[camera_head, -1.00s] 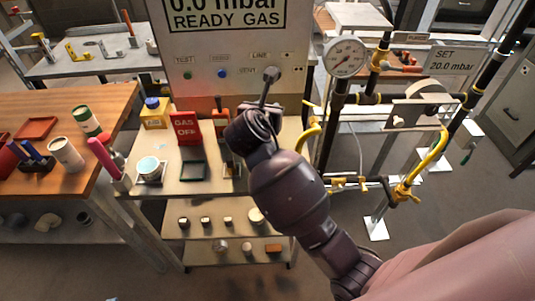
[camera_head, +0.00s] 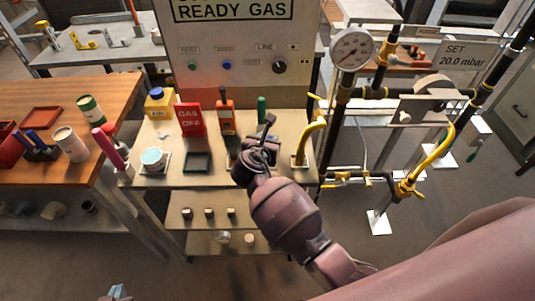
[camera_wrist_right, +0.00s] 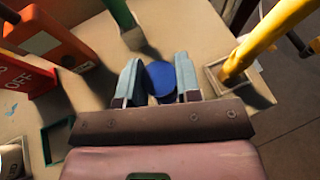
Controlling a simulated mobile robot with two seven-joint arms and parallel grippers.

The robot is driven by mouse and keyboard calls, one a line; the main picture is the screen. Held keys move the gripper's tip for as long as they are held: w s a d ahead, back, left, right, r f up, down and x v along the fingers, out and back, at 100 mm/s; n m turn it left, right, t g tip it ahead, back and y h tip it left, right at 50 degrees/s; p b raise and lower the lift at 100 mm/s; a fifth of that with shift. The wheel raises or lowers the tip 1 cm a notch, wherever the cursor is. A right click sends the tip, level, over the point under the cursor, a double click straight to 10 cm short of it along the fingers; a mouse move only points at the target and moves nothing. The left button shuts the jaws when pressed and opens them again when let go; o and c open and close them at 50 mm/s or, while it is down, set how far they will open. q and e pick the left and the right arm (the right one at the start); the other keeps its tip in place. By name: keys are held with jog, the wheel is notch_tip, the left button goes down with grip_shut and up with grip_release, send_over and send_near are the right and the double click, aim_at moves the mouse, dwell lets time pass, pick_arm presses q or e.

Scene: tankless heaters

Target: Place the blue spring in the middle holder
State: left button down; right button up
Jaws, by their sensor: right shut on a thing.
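My right gripper (camera_head: 268,125) is over the right part of the bench top in the head view. In the right wrist view its pale fingers (camera_wrist_right: 159,82) are shut on a round blue piece (camera_wrist_right: 160,77), seen end-on, which fits the blue spring; no coils can be made out. A dark square holder (camera_head: 198,162) lies on the bench, left of the gripper; its green rim shows in the wrist view (camera_wrist_right: 57,141). I cannot tell which holder is the middle one. What looks like the tip of my left gripper (camera_head: 118,291) shows at the bottom edge.
A red GAS OFF sign (camera_head: 190,119), an orange device (camera_head: 226,112) and a green-handled tool (camera_head: 262,108) stand behind. A yellow pipe (camera_head: 310,138) rises at right. A white cup (camera_head: 152,158) sits left. Small pieces (camera_head: 209,212) are on the lower shelf.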

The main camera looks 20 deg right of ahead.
notch_tip(320, 180, down, 5)
jog(key=shift+f+b, duration=0.1)
jog(key=shift+b, duration=0.35)
jog(key=shift+f, duration=0.15)
jog(key=shift+f, duration=0.1)
jog(key=o, duration=0.9)
